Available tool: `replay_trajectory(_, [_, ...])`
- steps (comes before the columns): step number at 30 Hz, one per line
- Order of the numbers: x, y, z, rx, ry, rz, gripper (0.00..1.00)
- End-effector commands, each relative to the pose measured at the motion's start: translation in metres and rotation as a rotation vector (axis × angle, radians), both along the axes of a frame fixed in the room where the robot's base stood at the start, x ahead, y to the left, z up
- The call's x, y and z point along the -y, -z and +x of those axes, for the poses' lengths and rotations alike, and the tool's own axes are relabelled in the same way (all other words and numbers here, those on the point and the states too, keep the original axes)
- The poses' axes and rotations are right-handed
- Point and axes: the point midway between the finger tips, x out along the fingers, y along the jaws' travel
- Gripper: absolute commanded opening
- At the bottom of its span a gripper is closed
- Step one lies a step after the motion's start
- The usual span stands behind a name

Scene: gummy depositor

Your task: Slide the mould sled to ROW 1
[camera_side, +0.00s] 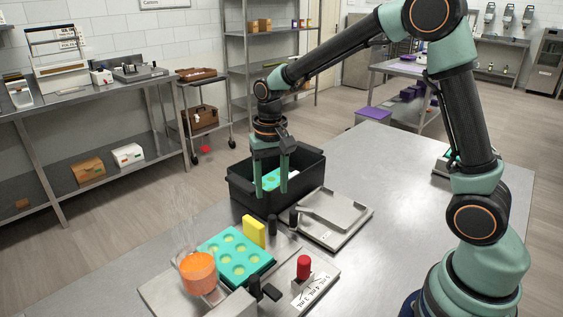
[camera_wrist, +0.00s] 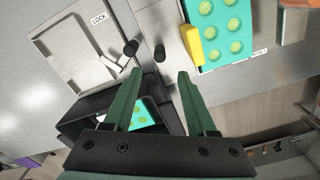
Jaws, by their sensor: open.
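A teal mould (camera_side: 236,254) with round pale cavities lies on the metal depositor base, with a yellow block (camera_side: 254,232) at its edge. I take these as the mould sled and its handle. The mould (camera_wrist: 222,25) and yellow block (camera_wrist: 191,45) also show in the wrist view. No ROW 1 mark is readable. My gripper (camera_side: 271,193) is open and empty, fingers pointing down over the black bin, behind and apart from the yellow block. In the wrist view its fingertips (camera_wrist: 160,72) frame bare metal near a black knob (camera_wrist: 159,53).
The black bin (camera_side: 240,188) holds another teal mould (camera_side: 271,180). A metal tray (camera_side: 334,212) stands beside it, with black knobs (camera_side: 272,224) near. An orange-filled hopper (camera_side: 198,272) is at the mould's left, a red knob (camera_side: 304,266) at its right.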

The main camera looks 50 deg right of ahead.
Motion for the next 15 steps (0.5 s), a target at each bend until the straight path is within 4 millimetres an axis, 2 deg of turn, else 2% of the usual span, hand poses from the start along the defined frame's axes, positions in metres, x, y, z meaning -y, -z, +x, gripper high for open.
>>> replay_trajectory(9, [0.0, 0.06, -0.002, -0.006, -0.001, 0.0, 0.57])
replay_trajectory(15, [0.0, 0.091, -0.002, -0.004, -0.001, 0.0, 0.57])
